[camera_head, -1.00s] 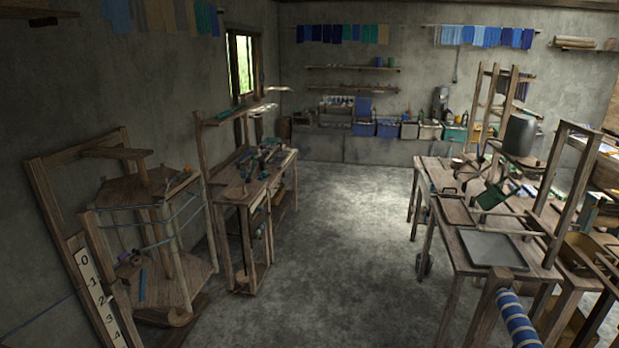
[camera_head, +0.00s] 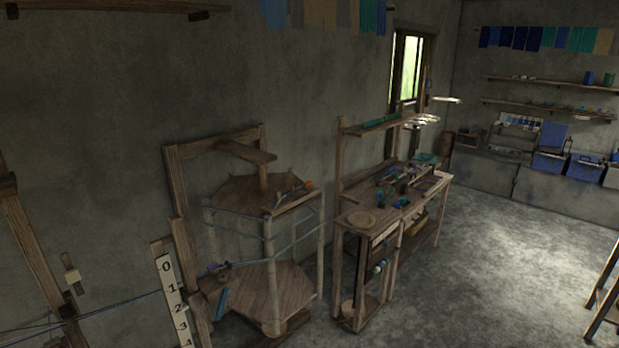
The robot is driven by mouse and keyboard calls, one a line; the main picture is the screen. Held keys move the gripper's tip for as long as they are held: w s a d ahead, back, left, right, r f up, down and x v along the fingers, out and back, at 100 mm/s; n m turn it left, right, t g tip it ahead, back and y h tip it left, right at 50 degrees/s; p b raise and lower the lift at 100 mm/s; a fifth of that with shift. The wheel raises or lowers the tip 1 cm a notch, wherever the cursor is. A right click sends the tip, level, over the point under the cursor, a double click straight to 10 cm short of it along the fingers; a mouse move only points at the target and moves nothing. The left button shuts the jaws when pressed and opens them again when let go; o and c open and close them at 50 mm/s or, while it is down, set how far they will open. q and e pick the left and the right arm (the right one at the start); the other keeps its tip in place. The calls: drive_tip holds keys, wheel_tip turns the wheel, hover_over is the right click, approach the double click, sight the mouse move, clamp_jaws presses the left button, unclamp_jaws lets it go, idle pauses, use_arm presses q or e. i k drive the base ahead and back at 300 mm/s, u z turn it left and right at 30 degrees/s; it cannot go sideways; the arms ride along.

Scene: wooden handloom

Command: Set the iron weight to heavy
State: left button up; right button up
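I cannot make out the iron weight in this view. A wooden post with a white number scale (camera_head: 170,296) marked 0, 1, 2, 3 stands at the lower left. A thin blue line runs to it from the left. Neither of my grippers shows in the head view.
A wooden warping frame (camera_head: 272,235) with blue threads stands by the wall. A workbench (camera_head: 366,221) with small tools and spools is to its right. Blue bins (camera_head: 552,163) line the back wall.

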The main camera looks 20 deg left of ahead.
sight(67, 311)
drive_tip(key=u, duration=0.95)
drive_tip(key=i, duration=0.9)
drive_tip(key=u, duration=0.8)
